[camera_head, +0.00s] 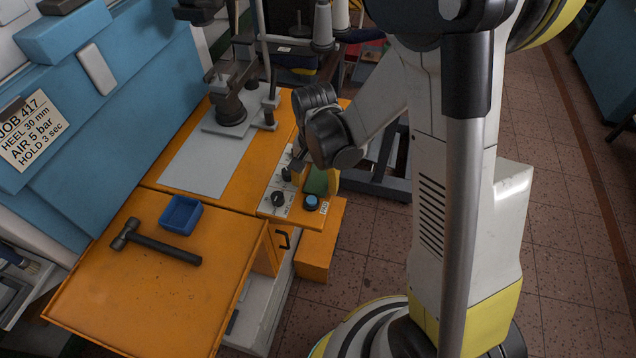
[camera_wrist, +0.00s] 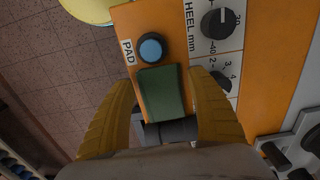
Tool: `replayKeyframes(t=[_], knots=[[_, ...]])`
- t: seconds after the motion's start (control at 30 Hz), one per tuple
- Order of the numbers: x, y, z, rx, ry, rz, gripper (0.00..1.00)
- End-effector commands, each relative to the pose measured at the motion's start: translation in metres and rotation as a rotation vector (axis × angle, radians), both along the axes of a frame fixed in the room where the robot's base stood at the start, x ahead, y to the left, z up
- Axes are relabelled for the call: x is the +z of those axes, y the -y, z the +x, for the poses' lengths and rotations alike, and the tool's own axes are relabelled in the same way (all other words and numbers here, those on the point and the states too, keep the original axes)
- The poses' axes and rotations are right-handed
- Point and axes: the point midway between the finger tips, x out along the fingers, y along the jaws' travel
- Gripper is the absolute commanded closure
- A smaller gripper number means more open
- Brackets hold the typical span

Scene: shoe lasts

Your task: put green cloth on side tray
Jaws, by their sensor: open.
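The green cloth (camera_wrist: 161,92) lies on the orange machine top beside the blue PAD button, and shows partly behind my gripper in the head view (camera_head: 317,182). My gripper (camera_wrist: 161,79) is open, with one yellow finger on each side of the cloth in the wrist view. I cannot tell whether the fingers touch it. In the head view my wrist hides most of the gripper. The orange side tray (camera_head: 150,300) is at the lower left, with a raised rim, a black hammer (camera_head: 155,242) and a blue bin (camera_head: 181,214) on it.
A control panel with black knobs (camera_wrist: 219,24) and the blue button (camera_wrist: 151,47) sit close to the cloth. A black post fixture (camera_head: 230,108) stands on the grey plate farther back. The front part of the side tray is clear.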

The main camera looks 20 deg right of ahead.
Motion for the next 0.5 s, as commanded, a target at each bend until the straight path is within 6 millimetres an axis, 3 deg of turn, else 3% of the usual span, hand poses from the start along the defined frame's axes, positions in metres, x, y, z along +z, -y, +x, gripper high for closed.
replayKeyframes(t=[0.1, 0.3, 0.4, 0.5], knots=[[-0.0133, -0.0003, 0.0, 0.001, 0.0, 0.0, 0.33], [-0.0116, -0.0004, -0.0002, 0.001, 0.0, 0.0, 0.35], [-0.0115, -0.0004, -0.0002, 0.001, 0.0, 0.0, 0.66], [-0.0115, -0.0004, -0.0002, 0.001, 0.0, 0.0, 0.76]])
